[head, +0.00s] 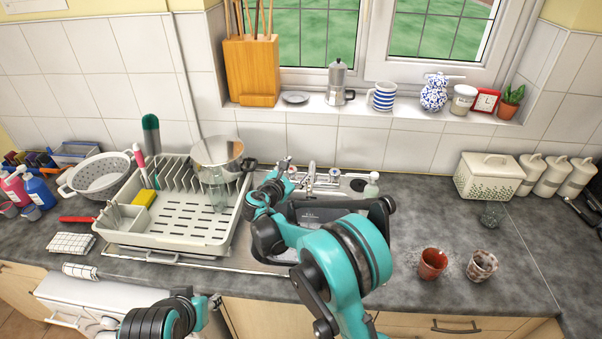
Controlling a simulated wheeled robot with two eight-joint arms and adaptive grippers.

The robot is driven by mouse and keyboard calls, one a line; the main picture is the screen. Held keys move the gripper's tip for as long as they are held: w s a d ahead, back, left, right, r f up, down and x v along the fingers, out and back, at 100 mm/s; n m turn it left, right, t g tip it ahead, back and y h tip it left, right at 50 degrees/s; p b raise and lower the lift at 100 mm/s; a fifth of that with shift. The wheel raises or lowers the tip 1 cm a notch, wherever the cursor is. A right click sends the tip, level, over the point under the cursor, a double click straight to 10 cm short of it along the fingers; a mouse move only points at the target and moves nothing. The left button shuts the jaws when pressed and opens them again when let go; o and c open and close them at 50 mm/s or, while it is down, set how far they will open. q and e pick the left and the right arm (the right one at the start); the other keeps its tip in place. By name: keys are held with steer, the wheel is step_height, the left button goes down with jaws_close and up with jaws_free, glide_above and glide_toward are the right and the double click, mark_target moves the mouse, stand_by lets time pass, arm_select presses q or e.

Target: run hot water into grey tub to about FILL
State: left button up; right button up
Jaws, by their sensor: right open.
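The grey tub (350,205) sits in the sink, with its dark rim showing at the back and right. My right arm crosses in front and hides much of it, so the water level cannot be read. The chrome tap (312,176) stands behind the tub, with a red-marked handle (334,172) on its right. I cannot make out any running water. My right gripper (284,170) is open and empty, just left of the tap; contact with it cannot be told. Part of my left arm shows at the bottom left, but its gripper is not visible.

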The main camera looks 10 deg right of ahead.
steer(key=shift+s+d+r+m+g, duration=0.25)
steer(key=shift+s+d+r+m, duration=0.3)
steer(key=shift+s, duration=0.2)
steer(key=shift+s+d+r+m+g, duration=0.25)
steer(key=shift+s+d+r+m, duration=0.15)
steer(key=shift+s+d, duration=0.3)
steer(key=shift+a, duration=0.15)
stand_by(6.4)
